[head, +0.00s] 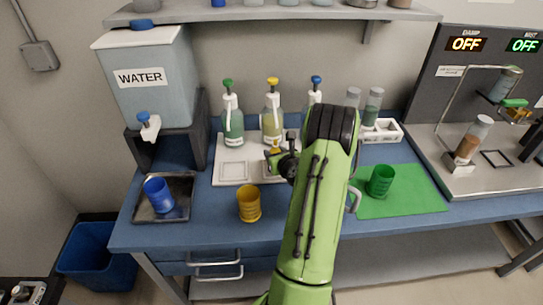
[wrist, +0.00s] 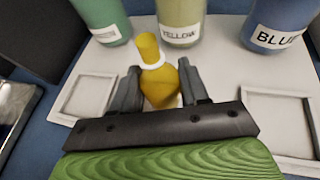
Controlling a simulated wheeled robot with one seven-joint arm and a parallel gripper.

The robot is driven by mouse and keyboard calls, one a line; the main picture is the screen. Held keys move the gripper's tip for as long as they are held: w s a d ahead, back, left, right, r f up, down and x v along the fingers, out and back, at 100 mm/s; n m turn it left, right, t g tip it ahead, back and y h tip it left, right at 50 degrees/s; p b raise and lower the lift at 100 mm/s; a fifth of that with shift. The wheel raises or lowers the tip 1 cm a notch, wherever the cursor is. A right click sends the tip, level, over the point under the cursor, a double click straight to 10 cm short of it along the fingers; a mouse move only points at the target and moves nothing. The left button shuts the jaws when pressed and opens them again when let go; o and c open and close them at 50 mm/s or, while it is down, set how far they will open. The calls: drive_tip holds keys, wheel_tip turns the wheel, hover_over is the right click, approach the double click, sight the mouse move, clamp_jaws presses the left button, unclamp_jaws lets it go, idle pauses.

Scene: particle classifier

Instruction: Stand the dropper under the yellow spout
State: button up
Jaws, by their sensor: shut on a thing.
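The dropper (wrist: 159,86) is a small yellow bottle with a white collar and a yellow top. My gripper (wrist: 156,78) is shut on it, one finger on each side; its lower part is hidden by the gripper. In the head view the dropper (head: 276,147) shows as a small yellow patch at my gripper (head: 280,158), in front of the yellow bottle. The yellow bottle (head: 271,127) has a yellow-topped pump with a white spout (head: 270,98). In the wrist view the yellow bottle (wrist: 181,14) stands just behind the dropper. I cannot tell whether the dropper touches the tray.
The white tray (head: 226,149) has square outlines in front of the green bottle (head: 232,127) and blue-topped bottle (head: 314,97). A yellow cup (head: 249,204) stands in front, a blue cup (head: 158,195) left, a green cup (head: 381,181) right. My arm hides part of the bench.

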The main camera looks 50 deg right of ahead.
drive_tip(key=f+b, duration=0.2)
drive_tip(key=f, duration=0.1)
drive_tip(key=shift+s+a, duration=0.2)
drive_tip(key=shift+s, duration=0.15)
drive_tip(key=shift+d+r, duration=0.1)
drive_tip(key=shift+r, duration=0.05)
drive_tip(key=o, duration=1)
drive_tip(key=shift+w, duration=0.1)
drive_tip(key=v, duration=1.2)
drive_tip(key=shift+r, duration=0.1)
